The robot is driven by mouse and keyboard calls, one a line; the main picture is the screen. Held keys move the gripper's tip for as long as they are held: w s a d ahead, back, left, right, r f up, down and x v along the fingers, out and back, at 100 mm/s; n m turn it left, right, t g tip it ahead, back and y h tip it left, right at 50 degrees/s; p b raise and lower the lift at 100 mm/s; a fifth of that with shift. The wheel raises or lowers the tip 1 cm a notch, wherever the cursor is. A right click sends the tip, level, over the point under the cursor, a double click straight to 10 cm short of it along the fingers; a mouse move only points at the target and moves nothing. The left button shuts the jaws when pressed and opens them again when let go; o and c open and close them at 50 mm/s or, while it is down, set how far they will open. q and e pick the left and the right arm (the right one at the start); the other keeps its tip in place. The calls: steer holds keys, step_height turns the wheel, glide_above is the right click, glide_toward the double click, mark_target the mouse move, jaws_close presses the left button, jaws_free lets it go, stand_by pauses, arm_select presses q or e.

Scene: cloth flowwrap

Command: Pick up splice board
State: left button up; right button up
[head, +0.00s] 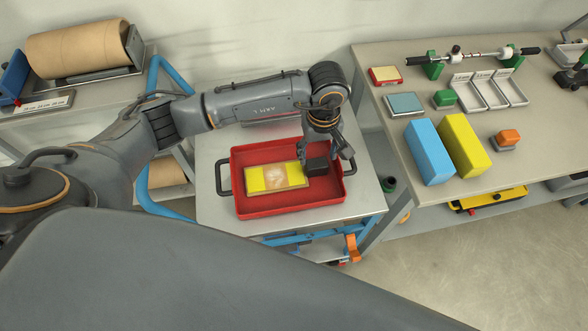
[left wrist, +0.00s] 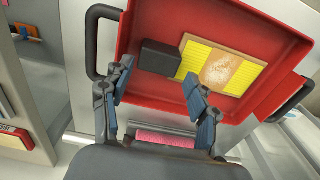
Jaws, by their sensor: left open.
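What looks like the splice board (head: 250,180) is a flat tan board with yellow striped end areas and a pale, clear middle. It lies in a red tray (head: 290,208); it also shows in the left wrist view (left wrist: 222,68). A black block (head: 316,165) sits at the board's right end; I cannot tell whether the two are joined. My left gripper (head: 327,160) is open and empty over the block's end of the tray. In the left wrist view its fingers (left wrist: 157,82) are spread on either side below the block (left wrist: 160,57). My right gripper is not in view.
The tray rests on a grey cart (head: 222,217) with a blue frame. The right bench (head: 535,185) holds a blue block (head: 429,150), a yellow block (head: 466,145), small pads and white trays. A pink roll (left wrist: 165,139) shows below the tray.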

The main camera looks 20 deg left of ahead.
mark_target(317, 162)
arm_select(q)
step_height(317, 162, down, 3)
steer(key=shift+w+f+p, duration=0.1)
steer(key=shift+f+p, duration=0.1)
steer(key=shift+p, duration=0.1)
steer(key=shift+f, duration=0.15)
steer(key=c, duration=0.7)
steer(key=shift+c, duration=0.9)
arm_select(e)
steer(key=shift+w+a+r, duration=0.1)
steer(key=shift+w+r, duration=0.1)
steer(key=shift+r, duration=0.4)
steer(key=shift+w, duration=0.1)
